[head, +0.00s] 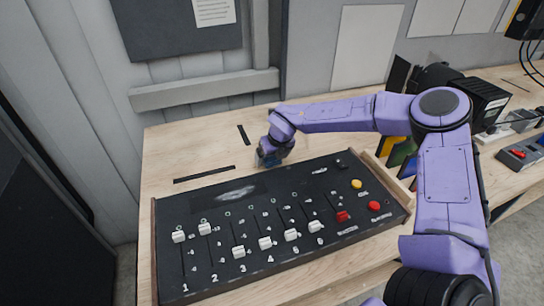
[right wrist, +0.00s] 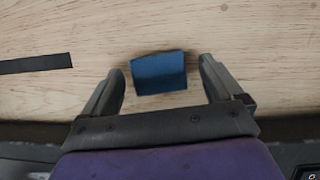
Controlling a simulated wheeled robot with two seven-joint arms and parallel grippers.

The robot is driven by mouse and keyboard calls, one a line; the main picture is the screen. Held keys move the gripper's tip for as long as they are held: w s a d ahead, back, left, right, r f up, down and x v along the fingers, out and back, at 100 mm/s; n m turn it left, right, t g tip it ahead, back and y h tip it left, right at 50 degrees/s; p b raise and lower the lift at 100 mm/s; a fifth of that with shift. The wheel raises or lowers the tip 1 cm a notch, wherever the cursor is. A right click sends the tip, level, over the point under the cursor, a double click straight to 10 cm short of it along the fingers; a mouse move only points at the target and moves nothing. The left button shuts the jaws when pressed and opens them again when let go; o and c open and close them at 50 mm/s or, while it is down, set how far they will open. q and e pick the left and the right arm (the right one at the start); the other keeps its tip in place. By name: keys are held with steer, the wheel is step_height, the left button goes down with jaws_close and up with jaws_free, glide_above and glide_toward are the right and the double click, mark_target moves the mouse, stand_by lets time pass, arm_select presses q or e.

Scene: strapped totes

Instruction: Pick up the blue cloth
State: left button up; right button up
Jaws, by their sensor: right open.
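The blue cloth (right wrist: 158,74) shows in the right wrist view as a small, dark blue, roughly rectangular piece on the light wood. It lies between the two spread fingers of my right gripper (right wrist: 160,80), with a gap on both sides. In the head view my right gripper (head: 271,157) points down at the table just behind the black slider panel (head: 240,192). There the gripper mostly hides the cloth. My left gripper is in neither view.
The panel, with white sliders and red and yellow buttons, fills the table front. Black strips (head: 204,174) lie on the wooden table (head: 165,150). Colored cards (head: 398,150) and dark devices (head: 482,100) stand to the right. Bare wood lies left of the gripper.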

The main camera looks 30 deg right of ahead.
steer(key=c, duration=1)
steer(key=shift+c, duration=0.2)
steer(key=shift+r, duration=0.1)
step_height(320, 180, up, 17)
steer(key=b, duration=0.3)
step_height(320, 180, up, 11)
steer(key=shift+f, duration=0.1)
steer(key=shift+c, duration=0.7)
steer(key=shift+o, duration=1.2)
steer(key=shift+c, duration=0.3)
